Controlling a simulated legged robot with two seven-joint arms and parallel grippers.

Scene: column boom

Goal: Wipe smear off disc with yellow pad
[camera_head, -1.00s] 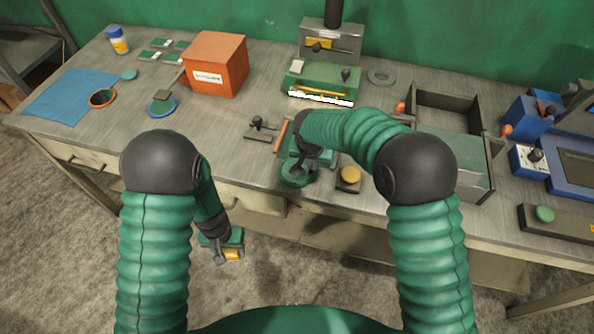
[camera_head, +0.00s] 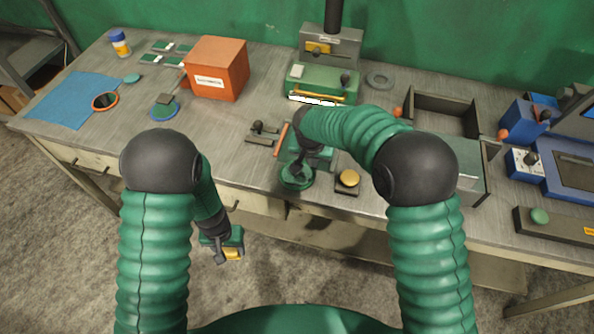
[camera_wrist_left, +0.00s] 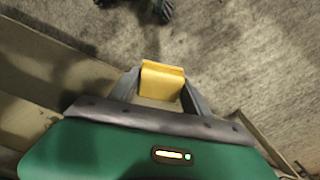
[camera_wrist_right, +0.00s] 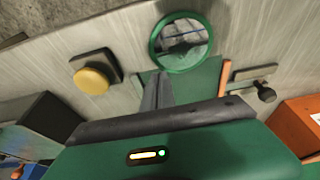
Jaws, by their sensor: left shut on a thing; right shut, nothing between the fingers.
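My left gripper (camera_head: 226,259) is shut on a yellow pad (camera_wrist_left: 161,82), held low in front of the bench, over the floor. The pad also shows in the head view (camera_head: 233,254). A green-rimmed disc (camera_wrist_right: 181,42) lies near the bench's front edge; dark and pale marks show on its face, and I cannot tell smear from reflection. In the head view this disc (camera_head: 297,184) is partly hidden by my right gripper (camera_head: 298,171). That gripper is shut and empty, its fingertips just beside the rim in the right wrist view; contact is unclear.
An orange-rimmed disc (camera_head: 105,101) lies on a blue mat (camera_head: 62,103); a blue-rimmed disc (camera_head: 164,112) lies nearby. A yellow button on a dark base (camera_head: 348,179) stands right of the green-rimmed disc. An orange box (camera_head: 216,68) and open tray (camera_head: 442,112) stand further back.

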